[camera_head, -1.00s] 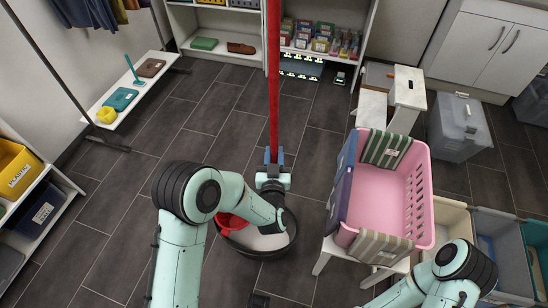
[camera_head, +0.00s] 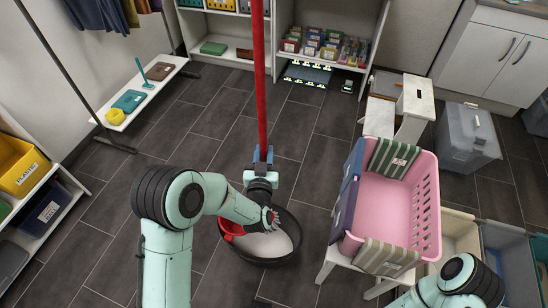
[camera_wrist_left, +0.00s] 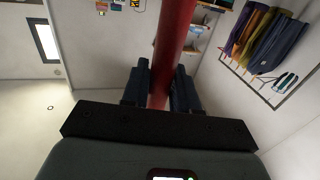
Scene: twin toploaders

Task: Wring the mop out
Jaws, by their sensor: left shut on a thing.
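My left gripper (camera_head: 263,157) is shut on a long red pole (camera_head: 259,70), the mop handle, which stands nearly upright and runs out of the top of the head view. In the left wrist view the red pole (camera_wrist_left: 173,45) passes between the two dark blue fingers. A round bucket (camera_head: 291,218) with a dark rim stands on the floor just below my left wrist, with something pale inside. A red part (camera_head: 231,227) sits at its left edge. My left arm hides part of the bucket; I cannot make out the mop head. My right gripper is out of view.
A pink basket (camera_head: 428,205) stands on a white stool right of the bucket. Crates (camera_head: 504,258) stand at lower right, and a step stool (camera_head: 414,103) is behind the basket. A low bench (camera_head: 143,87) is at left. Floor behind the bucket is clear.

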